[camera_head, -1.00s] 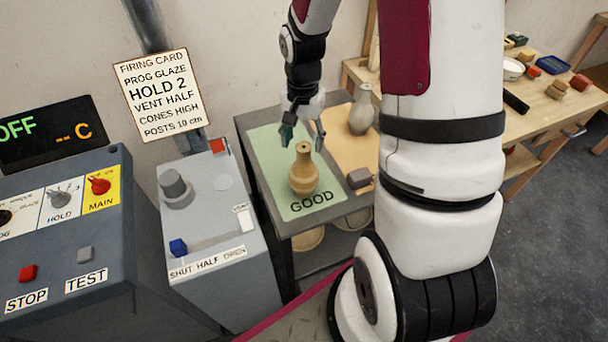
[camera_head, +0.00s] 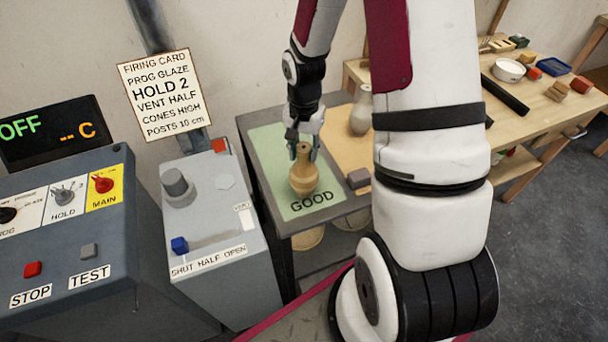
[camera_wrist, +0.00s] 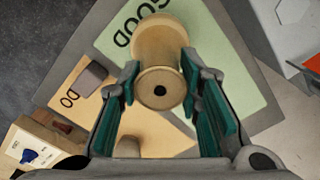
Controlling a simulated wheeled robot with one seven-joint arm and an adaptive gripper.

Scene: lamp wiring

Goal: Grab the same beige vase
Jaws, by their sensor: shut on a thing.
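The beige vase (camera_head: 304,180) stands upright on the green mat marked GOOD (camera_head: 268,146). My gripper (camera_head: 304,148) has come down over it from above and is shut on its neck. In the wrist view, the vase's round rim with its dark opening (camera_wrist: 160,88) sits between the two green-padded fingers of my gripper (camera_wrist: 161,92). The vase's wider body shows beyond the rim. The fingers hide part of its neck.
A paler grey-beige vase (camera_head: 361,112) stands behind on the orange mat (camera_head: 345,150), partly hidden by my arm. A small grey-brown block (camera_head: 358,178) lies on that mat. The grey vent box (camera_head: 212,200) stands left of the table.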

